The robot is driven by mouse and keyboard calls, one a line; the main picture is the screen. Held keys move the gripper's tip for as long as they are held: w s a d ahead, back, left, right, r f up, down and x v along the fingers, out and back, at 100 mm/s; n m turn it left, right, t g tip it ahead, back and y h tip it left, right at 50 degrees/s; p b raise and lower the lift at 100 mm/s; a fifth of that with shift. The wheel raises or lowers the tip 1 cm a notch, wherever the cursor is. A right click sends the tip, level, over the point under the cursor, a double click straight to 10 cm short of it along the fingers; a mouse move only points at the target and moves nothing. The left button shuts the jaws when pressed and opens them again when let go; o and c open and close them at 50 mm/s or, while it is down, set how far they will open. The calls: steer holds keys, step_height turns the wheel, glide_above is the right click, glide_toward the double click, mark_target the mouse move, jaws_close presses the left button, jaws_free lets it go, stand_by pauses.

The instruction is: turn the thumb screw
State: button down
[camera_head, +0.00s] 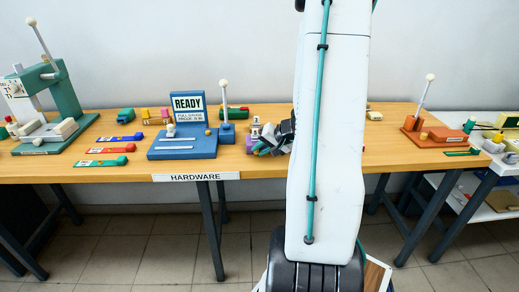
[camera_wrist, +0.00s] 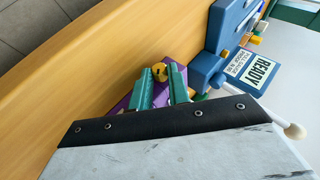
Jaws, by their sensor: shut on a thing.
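A yellow thumb screw (camera_wrist: 160,71) with a dark mark on its face shows in the wrist view. It sits on a purple block (camera_wrist: 125,103) on the wooden table. My gripper (camera_wrist: 160,76) has its two green fingers on either side of the screw's head, shut on it. In the head view my gripper (camera_head: 264,147) is low over the table, just right of the blue fixture; the screw itself is hidden or too small to make out there.
A blue fixture (camera_head: 185,146) with a READY sign (camera_head: 187,104) and an upright lever stands close to the left of my gripper. A green press (camera_head: 62,95) stands far left. An orange fixture (camera_head: 436,136) is at the right.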

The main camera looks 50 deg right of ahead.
steer(key=shift+s+d+f+m+t+y, duration=0.1)
steer(key=shift+f+m+t+y, duration=0.05)
steer(key=shift+t+y, duration=0.3)
steer(key=shift+s+f+m+t+y, duration=0.15)
steer(key=shift+t+y, duration=0.1)
steer(key=shift+t, duration=0.3)
steer(key=c, duration=1.3)
jaws_free()
